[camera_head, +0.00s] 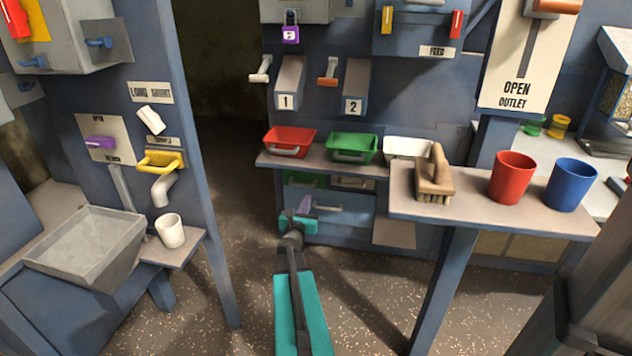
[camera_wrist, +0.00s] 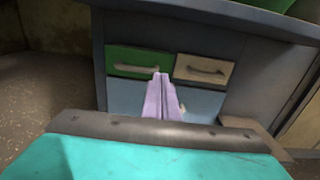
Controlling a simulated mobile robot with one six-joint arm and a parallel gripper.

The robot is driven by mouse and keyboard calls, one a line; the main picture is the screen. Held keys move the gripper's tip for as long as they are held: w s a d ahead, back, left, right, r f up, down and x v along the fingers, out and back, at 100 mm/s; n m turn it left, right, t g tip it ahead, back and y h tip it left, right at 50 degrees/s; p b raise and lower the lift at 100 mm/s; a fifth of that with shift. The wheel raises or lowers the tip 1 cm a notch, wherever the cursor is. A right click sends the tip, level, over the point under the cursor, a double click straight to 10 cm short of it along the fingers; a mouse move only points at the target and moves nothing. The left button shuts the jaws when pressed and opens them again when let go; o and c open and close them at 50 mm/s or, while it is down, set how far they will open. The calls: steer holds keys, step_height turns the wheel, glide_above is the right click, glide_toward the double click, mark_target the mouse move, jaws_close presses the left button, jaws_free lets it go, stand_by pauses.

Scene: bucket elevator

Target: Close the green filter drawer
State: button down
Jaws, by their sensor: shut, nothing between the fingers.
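My gripper (camera_head: 303,204) is shut and empty, in front of the cabinet. In the wrist view its purple fingers (camera_wrist: 160,78) point toward the drawers, and contact cannot be made out.
A light blue front (camera_wrist: 130,95) lies below the two drawers. A shelf (camera_head: 345,165) above carries red (camera_head: 291,139), green (camera_head: 352,147) and white bins (camera_head: 405,148). A counter (camera_head: 480,206) with a brush and two cups juts out at right. Free floor (camera_head: 230,220) lies at left.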

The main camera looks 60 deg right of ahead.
steer(key=shift+d, duration=0.15)
steer(key=b, duration=0.2)
glide_toward(318, 176)
steer(key=shift+x, duration=3.25)
